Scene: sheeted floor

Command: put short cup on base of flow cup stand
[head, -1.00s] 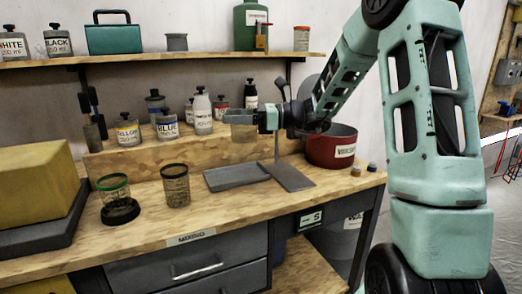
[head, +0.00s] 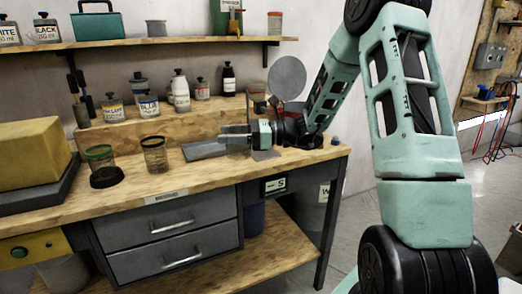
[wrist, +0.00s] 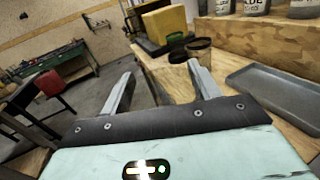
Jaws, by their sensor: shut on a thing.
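My gripper (head: 235,138) is shut on a pale, see-through short cup (head: 238,149), faintly visible in the head view below and between the fingers. The wrist view shows the two fingers apart (wrist: 158,88); the cup is hard to make out there. The flow cup stand's flat grey base (head: 266,155) lies on the bench just right of and below the fingers. The upright of the stand is mostly hidden behind my gripper and wrist. I cannot tell whether the cup touches anything below it.
A flat grey tray (head: 203,150) lies left of my gripper. Two mesh-like cups, one green-rimmed (head: 101,153) and one dark-rimmed (head: 154,154), stand further left. A yellow block (head: 32,150) is at far left. Bottles stand on the raised ledge (head: 105,133) behind.

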